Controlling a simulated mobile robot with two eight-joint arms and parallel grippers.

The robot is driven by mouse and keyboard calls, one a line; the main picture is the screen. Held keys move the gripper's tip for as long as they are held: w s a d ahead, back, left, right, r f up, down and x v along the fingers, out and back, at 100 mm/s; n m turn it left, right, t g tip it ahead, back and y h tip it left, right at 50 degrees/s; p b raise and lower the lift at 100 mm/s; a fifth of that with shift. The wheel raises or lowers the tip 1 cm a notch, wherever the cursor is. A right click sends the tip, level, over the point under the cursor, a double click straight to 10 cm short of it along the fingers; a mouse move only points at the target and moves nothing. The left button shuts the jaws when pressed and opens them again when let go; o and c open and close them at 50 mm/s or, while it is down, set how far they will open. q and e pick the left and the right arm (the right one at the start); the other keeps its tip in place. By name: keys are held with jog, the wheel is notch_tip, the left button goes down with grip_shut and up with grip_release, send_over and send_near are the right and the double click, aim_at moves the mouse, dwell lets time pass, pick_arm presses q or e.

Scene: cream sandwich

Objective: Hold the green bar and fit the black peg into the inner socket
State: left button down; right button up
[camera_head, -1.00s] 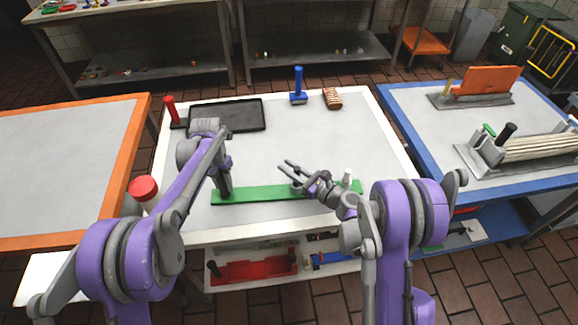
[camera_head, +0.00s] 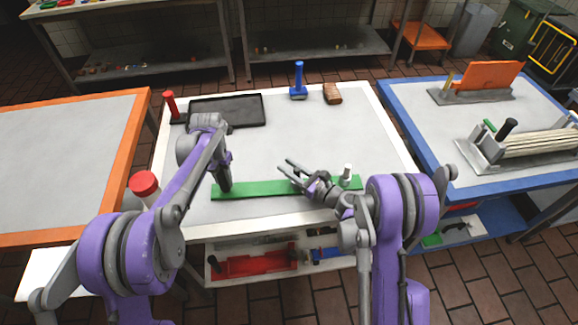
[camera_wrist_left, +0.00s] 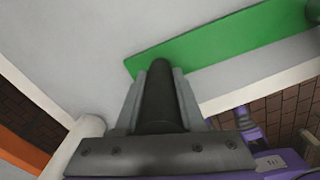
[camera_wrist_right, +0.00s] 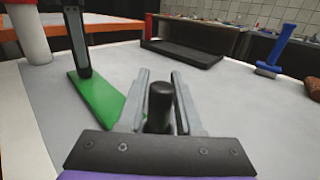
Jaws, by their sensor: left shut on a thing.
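The green bar (camera_head: 262,191) lies flat along the front of the white-topped table. A light post (camera_head: 347,170) stands near its right end. My left gripper (camera_head: 224,188) points down at the bar's left end, shut on an upright black cylinder (camera_wrist_left: 159,96). The green bar also shows beyond it in the left wrist view (camera_wrist_left: 225,40). My right gripper (camera_head: 283,170) reaches low over the bar's middle, pointing left, fingers apart. In the right wrist view a black peg (camera_wrist_right: 160,105) stands between its fingers. Its lower end and the inner socket are hidden.
A black tray (camera_head: 228,112) and red-handled tool (camera_head: 170,104) are at the back left. A blue-handled tool (camera_head: 298,82) and brown brush-like block (camera_head: 332,94) are at the back. The table's middle is clear. A red-capped post (camera_head: 144,184) stands front left.

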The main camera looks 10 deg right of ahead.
jog(key=o, duration=0.3)
jog(key=v, duration=1.2)
